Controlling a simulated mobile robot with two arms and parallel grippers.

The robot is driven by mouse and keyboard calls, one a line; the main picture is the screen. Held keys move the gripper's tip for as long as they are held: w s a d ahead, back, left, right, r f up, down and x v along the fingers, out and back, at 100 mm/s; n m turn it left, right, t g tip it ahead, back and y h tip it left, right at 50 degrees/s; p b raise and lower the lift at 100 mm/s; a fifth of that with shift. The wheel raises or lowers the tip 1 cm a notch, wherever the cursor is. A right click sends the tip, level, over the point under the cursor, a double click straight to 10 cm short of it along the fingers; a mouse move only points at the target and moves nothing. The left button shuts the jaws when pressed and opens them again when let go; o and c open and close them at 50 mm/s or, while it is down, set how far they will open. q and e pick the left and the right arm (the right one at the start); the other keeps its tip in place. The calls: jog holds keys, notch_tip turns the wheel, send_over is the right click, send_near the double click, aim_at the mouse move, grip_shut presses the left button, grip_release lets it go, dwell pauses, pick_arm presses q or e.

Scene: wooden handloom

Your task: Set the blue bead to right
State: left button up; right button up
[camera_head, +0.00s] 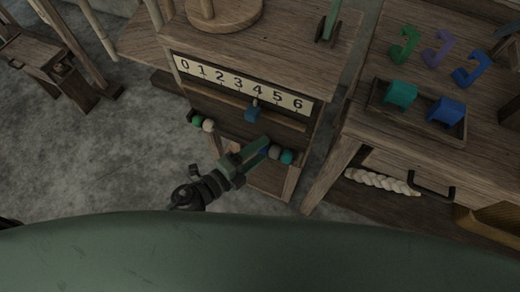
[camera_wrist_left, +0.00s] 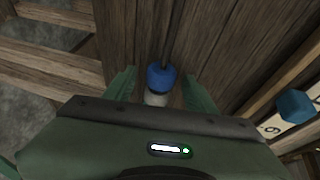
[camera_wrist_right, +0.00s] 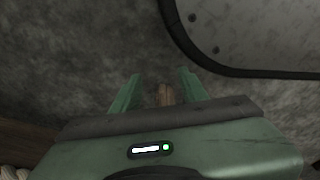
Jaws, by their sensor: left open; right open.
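The blue bead (camera_wrist_left: 161,77) sits between the spread fingers of my left gripper (camera_wrist_left: 158,84) in the left wrist view, and a pale bead (camera_wrist_left: 156,99) shows just below it. In the head view the left gripper (camera_head: 262,152) is open at the bead row on the loom's front. It covers most of the blue bead (camera_head: 264,153). A grey bead (camera_head: 274,153) and a teal bead (camera_head: 288,157) are to its right; green (camera_head: 196,121) and white (camera_head: 208,126) beads are at the left end. My right gripper (camera_wrist_right: 160,86) is open, seen only in its wrist view.
Above the beads is a number scale (camera_head: 240,84) with a blue slider block (camera_head: 252,112). At right, a table holds a tray (camera_head: 377,110) with green and blue blocks, and several coloured hooks (camera_head: 437,48). Grey floor (camera_head: 120,160) is open at left.

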pick_arm(q)
jog(key=v, duration=0.7)
jog(key=shift+s, duration=0.2)
pick_arm(e)
jog(key=shift+w+a+r, duration=0.1)
jog(key=shift+w+r, duration=0.35)
jog(key=shift+w, duration=0.05)
pick_arm(q)
jog(key=shift+a, duration=0.15)
pick_arm(e)
jog(key=shift+s, duration=0.1)
